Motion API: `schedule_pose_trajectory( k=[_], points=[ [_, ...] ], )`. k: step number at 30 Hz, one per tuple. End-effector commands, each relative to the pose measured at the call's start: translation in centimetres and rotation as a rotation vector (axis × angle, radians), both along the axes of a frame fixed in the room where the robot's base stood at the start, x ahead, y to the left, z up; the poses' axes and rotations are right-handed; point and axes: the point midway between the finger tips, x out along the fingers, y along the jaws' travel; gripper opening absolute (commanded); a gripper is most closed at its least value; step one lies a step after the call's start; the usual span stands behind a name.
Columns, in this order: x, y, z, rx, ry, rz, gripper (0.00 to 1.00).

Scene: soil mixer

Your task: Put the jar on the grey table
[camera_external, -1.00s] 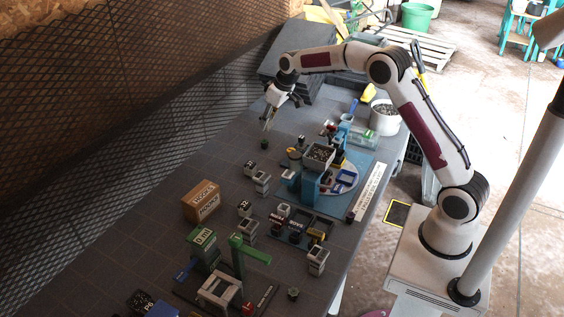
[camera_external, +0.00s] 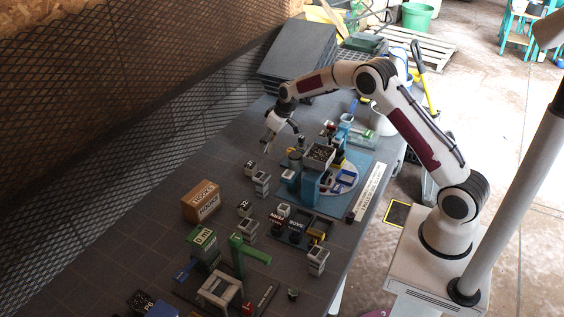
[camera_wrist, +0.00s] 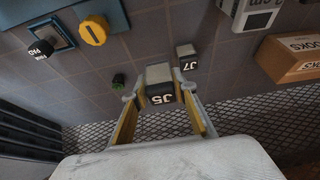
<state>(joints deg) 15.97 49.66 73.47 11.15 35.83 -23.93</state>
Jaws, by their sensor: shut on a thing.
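The jar (camera_wrist: 162,98) is a small dark block-shaped container with a grey lid and the label J5, upside down in the wrist view. My gripper (camera_wrist: 157,90) is shut on it, one fingertip on each side. In the external view my gripper (camera_external: 267,148) is tilted down, low over the far part of the grey table (camera_external: 130,205); the jar is too small to make out there. The tiled table top also shows in the wrist view (camera_wrist: 100,102). I cannot tell whether the jar touches it.
A jar labelled J7 (camera_wrist: 188,62) and a small green-topped item (camera_wrist: 118,80) stand close by. A cardboard box (camera_external: 201,201) stands farther left. The blue mixer station (camera_external: 312,180) is to the right. A mesh wall (camera_external: 100,110) borders the table; free table lies before it.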

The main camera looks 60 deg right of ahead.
Motion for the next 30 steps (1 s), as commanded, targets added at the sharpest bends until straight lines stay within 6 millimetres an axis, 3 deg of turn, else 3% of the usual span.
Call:
schedule_pose_trajectory(
  k=[3,9,24,30],
  points=[
    [-0.1,0.0,-3.1,0.002,0.003,-0.001,0.05],
    [0.0,0.0,-5.6,0.000,0.000,-0.001,0.05],
    [0.0,0.0,-6.2,0.000,-0.001,-0.001,0.05],
    [0.0,0.0,-7.5,0.000,0.000,-0.001,0.05]
  ],
)
